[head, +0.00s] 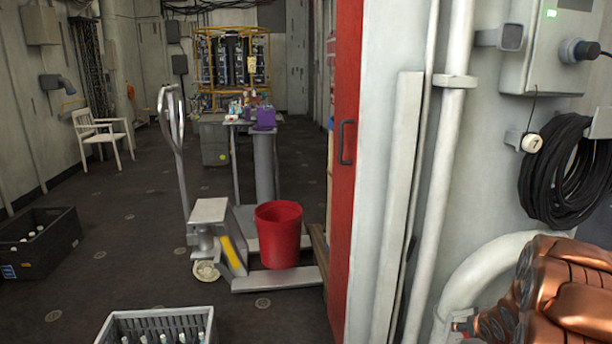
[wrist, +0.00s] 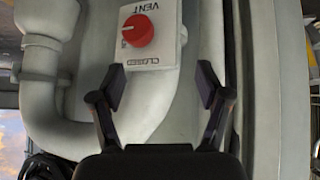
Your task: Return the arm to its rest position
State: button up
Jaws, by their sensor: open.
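My gripper (wrist: 165,90) is open and empty in the wrist view, its two dark fingers spread apart. Beyond the fingers is a pale wall panel with a red round knob (wrist: 138,31) on a plate marked VENT and CLOSED. The knob lies above the gap between the fingertips, and nothing is between the fingers. In the head view, part of my copper-coloured arm shows at the lower right; whether the gripper itself shows there I cannot tell.
Pale pipes (head: 445,150) and a coiled black cable (head: 565,170) are on the wall near my arm. A red bucket (head: 279,235) stands on a pallet jack (head: 208,213). A grey crate (head: 160,318) and a black crate (head: 38,250) sit on the floor, with open floor between them.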

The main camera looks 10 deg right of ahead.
jog(key=s+a+r+g, duration=0.3)
jog(key=s+a+r, duration=0.2)
jog(key=a, duration=0.4)
jog(key=s+a+r+g, duration=0.2)
jog(key=s+a+r, duration=0.25)
jog(key=a, duration=0.35)
jog(key=s+a+r+n+g+y, duration=0.2)
jog(key=s+a+r+g, duration=0.1)
jog(key=s+a, duration=0.9)
jog(key=s+a+r+n+g+y, duration=0.1)
jog(key=s+a+r+g, duration=0.25)
jog(key=s+a, duration=0.8)
notch_tip(320, 180, up, 19)
jog(key=s+d+t+p, duration=0.1)
jog(key=d+p, duration=0.1)
jog(key=p, duration=1.6)
jog(key=shift+s+d+f+t, duration=0.2)
jog(key=shift+d+t, duration=0.05)
jog(key=shift+t, duration=0.1)
